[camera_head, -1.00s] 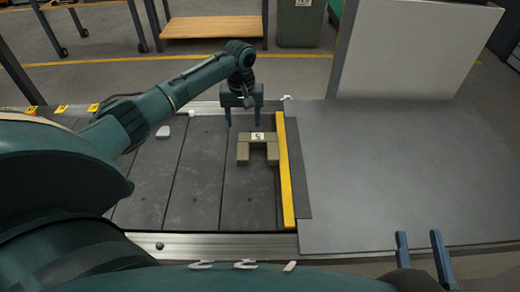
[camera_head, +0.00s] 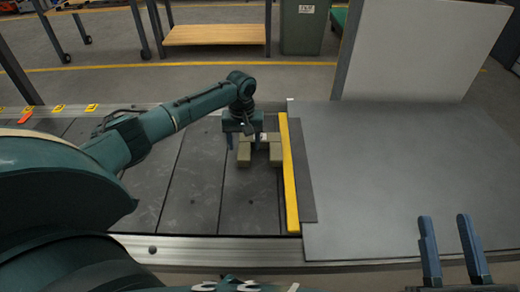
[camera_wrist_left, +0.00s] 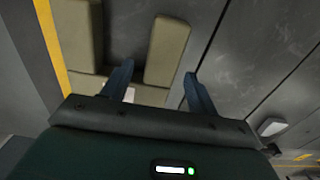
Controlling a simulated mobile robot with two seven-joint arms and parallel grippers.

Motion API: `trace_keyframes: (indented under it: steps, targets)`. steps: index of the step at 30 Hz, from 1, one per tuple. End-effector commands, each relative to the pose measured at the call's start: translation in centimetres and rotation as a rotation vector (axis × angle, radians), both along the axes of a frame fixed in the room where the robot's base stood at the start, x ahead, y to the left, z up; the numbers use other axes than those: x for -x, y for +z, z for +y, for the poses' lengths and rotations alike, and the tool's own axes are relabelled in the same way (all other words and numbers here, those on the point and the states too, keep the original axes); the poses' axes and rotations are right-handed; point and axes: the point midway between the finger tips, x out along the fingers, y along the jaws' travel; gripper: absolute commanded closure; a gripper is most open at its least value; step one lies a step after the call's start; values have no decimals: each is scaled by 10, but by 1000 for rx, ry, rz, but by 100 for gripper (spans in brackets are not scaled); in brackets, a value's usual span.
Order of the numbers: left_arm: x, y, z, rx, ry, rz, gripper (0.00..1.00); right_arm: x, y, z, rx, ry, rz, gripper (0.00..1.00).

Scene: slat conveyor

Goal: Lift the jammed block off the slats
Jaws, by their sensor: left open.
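The jammed block (camera_head: 276,157) is a khaki U-shaped piece lying on the dark slats beside a yellow bar. Its two legs point toward the front of the head view, and my left gripper hides part of its crossbar. My left gripper (camera_head: 243,146) is open above the block. In the left wrist view, the fingers (camera_wrist_left: 157,70) are on either side of one block leg (camera_wrist_left: 167,48): one over the gap between the legs, the other outside. I cannot tell whether they touch it. My right gripper (camera_head: 444,217) is open and empty at the lower right.
The yellow bar (camera_head: 289,180) runs along the block's right side, with a wide grey plate (camera_head: 400,170) beyond it. A pale upright panel (camera_head: 425,50) stands behind the plate. A small white object (camera_wrist_left: 271,127) lies on the slats. The slats left of the block are mostly clear.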

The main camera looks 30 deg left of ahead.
Motion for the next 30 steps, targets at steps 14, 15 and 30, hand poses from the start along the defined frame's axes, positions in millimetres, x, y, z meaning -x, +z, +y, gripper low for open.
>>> trace_keyframes:
  steps: [14, 15, 30]
  targets:
    - [0, 1, 0, 0, 0, 0, 76, 0, -1, 0, 1, -3, 2, 64]
    - [0, 1, 0, 0, 0, 0, 79, 0, -1, 0, 1, -3, 2, 64]
    - [-1, 3, 0, 1, 0, -3, 100, 0, 0, 0, 1, -2, 3, 64]
